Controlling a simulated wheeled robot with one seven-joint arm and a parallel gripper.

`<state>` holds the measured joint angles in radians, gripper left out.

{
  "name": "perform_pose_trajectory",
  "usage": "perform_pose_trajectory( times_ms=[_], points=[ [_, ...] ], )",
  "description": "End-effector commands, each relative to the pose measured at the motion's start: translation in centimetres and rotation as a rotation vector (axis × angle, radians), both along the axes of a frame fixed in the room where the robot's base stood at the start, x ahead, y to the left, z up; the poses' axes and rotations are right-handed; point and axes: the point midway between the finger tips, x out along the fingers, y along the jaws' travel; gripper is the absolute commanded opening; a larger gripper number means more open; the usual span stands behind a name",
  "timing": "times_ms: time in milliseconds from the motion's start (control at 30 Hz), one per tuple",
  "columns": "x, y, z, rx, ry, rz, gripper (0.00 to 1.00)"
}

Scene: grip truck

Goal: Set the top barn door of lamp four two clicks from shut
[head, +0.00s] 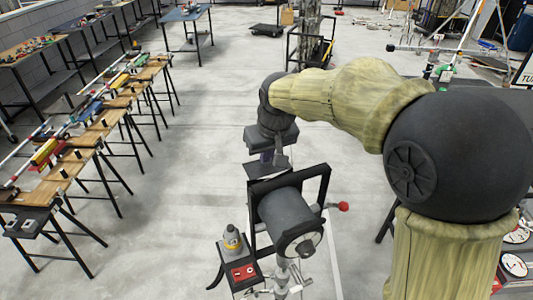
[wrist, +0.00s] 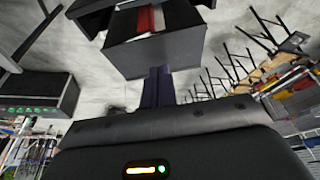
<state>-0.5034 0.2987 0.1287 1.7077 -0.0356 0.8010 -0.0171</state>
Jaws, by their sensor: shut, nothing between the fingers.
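A dark grey cylindrical lamp (head: 285,215) stands in a black yoke on a stand in the head view. I cannot read a number on it. A flat dark plate (head: 283,180), seemingly its top barn door, juts from the lamp's far upper end. My gripper (head: 281,161) is shut and empty, pointing down close above this plate; I cannot tell whether they touch. In the wrist view my shut fingers (wrist: 158,85) show as a dark purple post in front of a grey panel (wrist: 155,50). The door's angle and its hinge are mostly hidden.
A red-knobbed handle (head: 343,206) sticks out right of the yoke. A black box with a red panel (head: 244,272) sits at lower left of the lamp. Trestle benches with tools (head: 60,170) line the left. The floor (head: 200,150) between is clear.

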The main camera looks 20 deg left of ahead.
Motion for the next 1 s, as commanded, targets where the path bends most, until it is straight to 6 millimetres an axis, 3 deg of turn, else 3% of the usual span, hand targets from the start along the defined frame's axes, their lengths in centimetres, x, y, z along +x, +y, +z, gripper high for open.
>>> perform_pose_trajectory(
  times_ms=[700,1000],
  points=[
    [0.7,0.5,0.5,0.0,0.0,0.0,0.0],
    [0.3,0.2,2.2,0.001,-0.001,0.0,0.0]
  ],
)
